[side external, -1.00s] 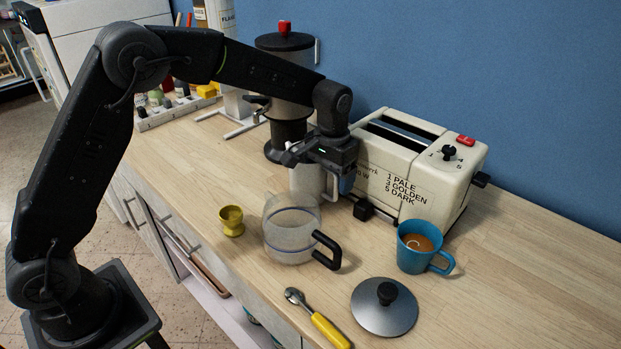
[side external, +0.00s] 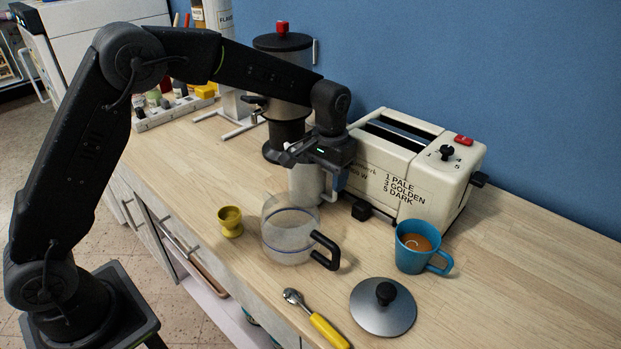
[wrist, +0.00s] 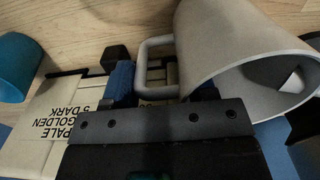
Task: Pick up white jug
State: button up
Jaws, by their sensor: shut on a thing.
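The white jug (side external: 304,182) stands behind the glass jug in the side view, partly hidden by it and by my gripper. In the wrist view the white jug (wrist: 212,42) is large, with its open mouth to the right and its loop handle (wrist: 143,66) to the left. My gripper (side external: 326,172) is at the jug's upper part, on the handle side. In the wrist view my gripper (wrist: 163,86) is shut on the jug at its handle, with a blue finger beside the handle. The other fingertip is mostly hidden. I cannot tell whether the jug's base touches the counter.
A cream toaster (side external: 410,170) stands close on the right. The glass jug (side external: 290,240) with a black handle is in front, beside a yellow egg cup (side external: 230,221). A blue mug (side external: 412,250), a lid (side external: 383,312) and a yellow-handled tool (side external: 322,325) lie nearer. A coffee machine (side external: 283,85) is behind.

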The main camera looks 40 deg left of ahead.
jog(key=shift+r, duration=0.1)
jog(key=shift+r, duration=4.9)
jog(key=shift+d+r, duration=0.1)
jog(key=shift+d, duration=0.2)
jog(key=s+d+r+m, duration=0.1)
jog(key=s+d+m, duration=0.15)
jog(key=d, duration=0.65)
jog(key=s+d+r+m, duration=0.1)
jog(key=s+d, duration=0.3)
jog(key=d, duration=0.5)
jog(key=s+d+r+m, duration=0.1)
jog(key=s+d, duration=0.2)
jog(key=d, duration=0.6)
jog(key=s+d+f+m, duration=0.1)
jog(key=d+f, duration=0.1)
jog(key=f, duration=0.1)
jog(key=s+d+f+m, duration=0.2)
jog(key=d+f, duration=0.1)
jog(key=s+d+f+m, duration=0.1)
jog(key=s+d+f, duration=0.1)
jog(key=d+f, duration=0.1)
jog(key=shift+d+f+m, duration=0.25)
jog(key=shift+f, duration=0.3)
